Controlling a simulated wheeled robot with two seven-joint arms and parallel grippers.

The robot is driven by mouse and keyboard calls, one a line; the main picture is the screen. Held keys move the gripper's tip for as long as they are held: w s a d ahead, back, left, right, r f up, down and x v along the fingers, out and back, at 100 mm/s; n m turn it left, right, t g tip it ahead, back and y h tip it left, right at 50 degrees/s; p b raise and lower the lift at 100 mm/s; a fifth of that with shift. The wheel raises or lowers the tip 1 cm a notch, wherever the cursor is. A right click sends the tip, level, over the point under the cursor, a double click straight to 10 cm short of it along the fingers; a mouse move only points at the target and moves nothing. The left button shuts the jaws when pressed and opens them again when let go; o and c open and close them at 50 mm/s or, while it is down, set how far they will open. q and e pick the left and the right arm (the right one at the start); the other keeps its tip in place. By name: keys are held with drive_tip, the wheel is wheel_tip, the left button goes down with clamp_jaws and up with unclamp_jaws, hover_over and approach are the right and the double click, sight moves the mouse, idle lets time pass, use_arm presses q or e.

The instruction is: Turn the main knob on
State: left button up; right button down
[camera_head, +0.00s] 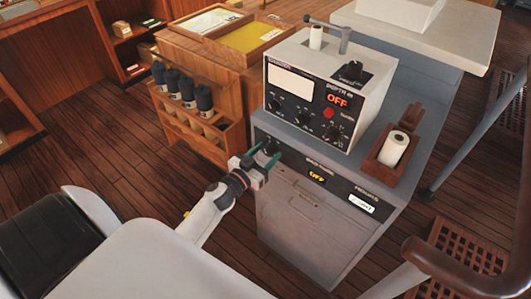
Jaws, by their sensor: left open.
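A grey cabinet (322,228) carries a black strip along its upper front, with an amber "OFF" readout (317,177). A dark round knob (270,147) sits at the left end of this strip, partly hidden by my left gripper. My left gripper (262,160) is open, with its fingertips at the knob. I cannot tell whether they touch it or are around it. A beige instrument (330,90) stands on the cabinet with several black knobs and a red "OFF" readout (337,101). My right gripper is not in view.
A wooden rack (200,122) with several dark cylinders stands left of the cabinet. A wooden holder (393,152) with a white roll is on the cabinet's right. Plank floor lies between.

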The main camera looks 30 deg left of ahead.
use_arm(q)
drive_tip(key=shift+c, duration=0.2)
drive_tip(key=c, duration=0.9)
drive_tip(key=shift+c, duration=0.2)
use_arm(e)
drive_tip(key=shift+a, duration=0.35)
use_arm(q)
drive_tip(key=shift+m, duration=0.5)
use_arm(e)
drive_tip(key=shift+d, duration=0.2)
use_arm(q)
drive_tip(key=m, duration=0.4)
drive_tip(key=shift+b, duration=0.35)
drive_tip(key=m+b, duration=0.1)
drive_tip(key=m, duration=0.4)
drive_tip(key=shift+m, duration=0.9)
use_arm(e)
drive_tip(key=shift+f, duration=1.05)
use_arm(q)
drive_tip(key=shift+m, duration=0.3)
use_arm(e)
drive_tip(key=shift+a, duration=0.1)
